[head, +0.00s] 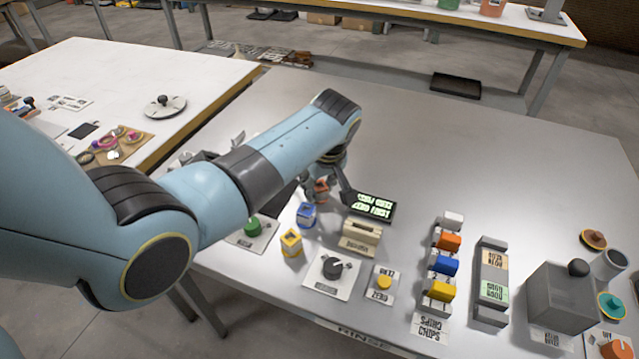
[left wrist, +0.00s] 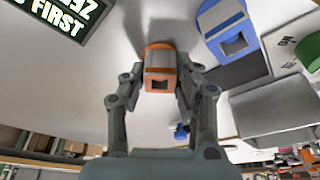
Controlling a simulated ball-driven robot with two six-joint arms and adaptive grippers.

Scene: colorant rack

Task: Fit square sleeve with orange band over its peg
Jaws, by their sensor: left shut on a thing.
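The square sleeve with the orange band (head: 321,190) is pale with orange ends. In the left wrist view the sleeve (left wrist: 160,66) sits between both fingers of my left gripper (left wrist: 160,76), with a dark opening on its near face. My left gripper (head: 326,182) is shut on it, low over or at the table; any gap beneath is unclear. A blue-banded sleeve (head: 306,214) stands close by and also shows in the left wrist view (left wrist: 226,30). A yellow-banded sleeve (head: 291,242) stands nearer the front. I cannot make out the orange sleeve's peg. My right gripper is not in view.
A black sign (head: 372,206) and a cream block (head: 361,236) are right of the gripper. A dial (head: 333,268), a yellow button (head: 383,283) and a green knob (head: 252,227) are nearer the front. A chip rack (head: 430,325) stands farther right. The table behind is clear.

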